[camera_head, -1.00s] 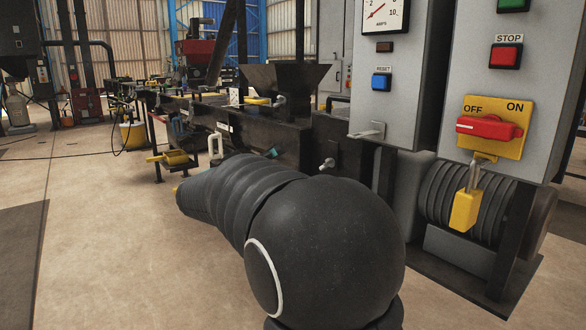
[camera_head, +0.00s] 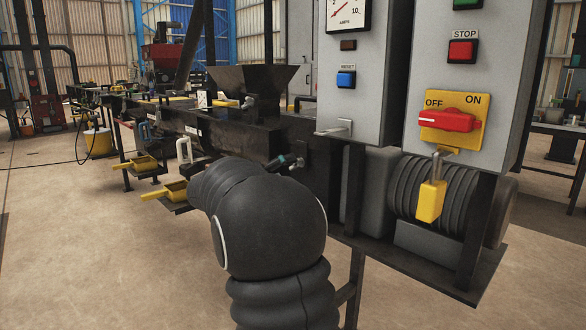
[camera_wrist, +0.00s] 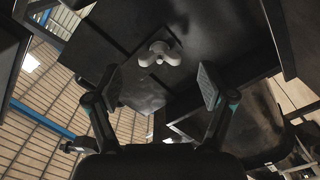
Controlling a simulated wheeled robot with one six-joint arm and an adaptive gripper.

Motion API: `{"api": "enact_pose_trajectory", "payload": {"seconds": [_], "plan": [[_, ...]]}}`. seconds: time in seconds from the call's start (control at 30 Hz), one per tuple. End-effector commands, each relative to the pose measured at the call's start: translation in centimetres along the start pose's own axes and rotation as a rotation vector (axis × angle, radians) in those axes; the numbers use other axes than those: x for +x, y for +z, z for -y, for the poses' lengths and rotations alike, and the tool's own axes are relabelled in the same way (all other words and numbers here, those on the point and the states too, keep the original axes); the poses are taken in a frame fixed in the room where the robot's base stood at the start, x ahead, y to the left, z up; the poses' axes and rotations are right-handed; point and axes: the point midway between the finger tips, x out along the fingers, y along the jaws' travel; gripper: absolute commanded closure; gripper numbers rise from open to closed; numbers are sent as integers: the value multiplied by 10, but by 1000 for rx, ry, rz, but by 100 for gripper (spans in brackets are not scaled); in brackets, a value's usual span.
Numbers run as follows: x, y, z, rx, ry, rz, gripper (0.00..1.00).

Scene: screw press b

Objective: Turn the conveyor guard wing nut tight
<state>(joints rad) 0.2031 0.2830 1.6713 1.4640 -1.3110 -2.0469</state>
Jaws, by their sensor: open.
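A pale grey wing nut (camera_wrist: 160,53) sits on a dark panel in the upper middle of the wrist view. My gripper (camera_wrist: 160,84) is open and empty; its two fingers stand apart on either side below the nut in the picture, not touching it. In the head view my gripper (camera_head: 284,161) shows only partly beyond my black arm, close to the dark side of the machine (camera_head: 235,143). A small pale fitting there is largely covered by the gripper, so its shape is unclear.
A grey control box with a red STOP button (camera_head: 462,50) and a red OFF/ON switch (camera_head: 447,121) stands at right, a yellow padlock (camera_head: 431,200) hanging below. A black hopper (camera_head: 253,82) stands on the machine. Yellow trays (camera_head: 176,191) stick out at left.

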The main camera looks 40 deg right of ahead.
Motion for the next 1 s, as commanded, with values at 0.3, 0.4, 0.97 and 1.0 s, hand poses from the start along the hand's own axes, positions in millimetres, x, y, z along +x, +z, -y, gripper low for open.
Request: {"api": "enact_pose_trajectory", "payload": {"seconds": [0.3, 0.4, 0.97, 1.0], "plan": [[36, 0, 0, 0, 0, -1, 19], [39, 0, 0, 0, -1, -1, 19], [40, 0, 0, 1, 0, -1, 79], [40, 0, 0, 1, 0, -1, 79]]}}
